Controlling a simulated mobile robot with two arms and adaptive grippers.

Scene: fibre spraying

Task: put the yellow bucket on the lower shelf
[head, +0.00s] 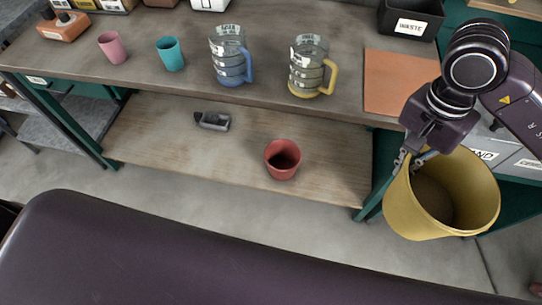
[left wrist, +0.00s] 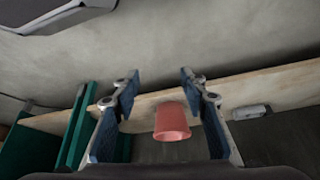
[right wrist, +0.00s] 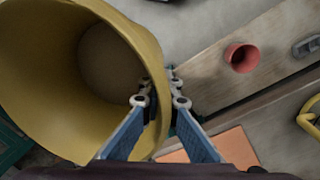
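The yellow bucket (head: 400,212) hangs tilted from my right gripper (head: 408,160), its mouth facing the camera. It is in the air right of the lower shelf (head: 325,158), in front of the bench's right part. In the right wrist view, the bucket (right wrist: 35,85) fills the left side, with its rim between the fingers of my right gripper (right wrist: 160,98). The wooden lower shelf runs under the bench top. My left gripper (left wrist: 157,85) is open and empty in the left wrist view, with the shelf and a red pot beyond its fingers; it is outside the head view.
A green table leg (head: 378,185) is beside the bucket.

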